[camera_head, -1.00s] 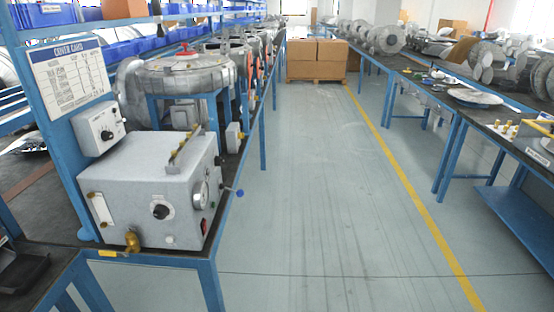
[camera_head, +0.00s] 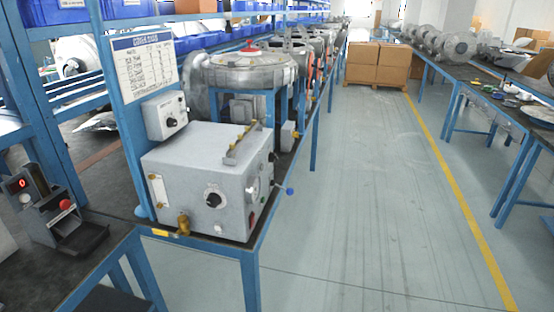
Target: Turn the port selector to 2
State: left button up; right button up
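A large grey box (camera_head: 180,172) stands on the near end of the left bench. Its front face has a round black dial knob (camera_head: 215,197) with a pale scale. A smaller grey box (camera_head: 160,121) is mounted on the blue post behind it and has a black knob (camera_head: 171,122). I cannot tell which knob is the port selector, and the numbers at both are too small to read. Neither of my grippers is in view.
A brass valve (camera_head: 183,224) sits at the large box's lower front. A gauge and a blue-tipped lever (camera_head: 289,191) are on its right side. The aisle floor (camera_head: 370,200) is clear; cardboard boxes (camera_head: 378,62) stand far back.

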aim_at(272, 157)
jog(key=i+l+u, duration=0.1)
jog(key=u, duration=0.95)
jog(key=i+l+u, duration=0.2)
jog(key=l+u, duration=0.25)
jog(key=l, duration=0.3)
jog(key=i+l+u, duration=0.1)
jog(key=l+u, duration=0.35)
jog(key=l, duration=0.3)
jog(key=l+u, duration=0.45)
jog(key=l, duration=0.35)
jog(key=k, duration=0.1)
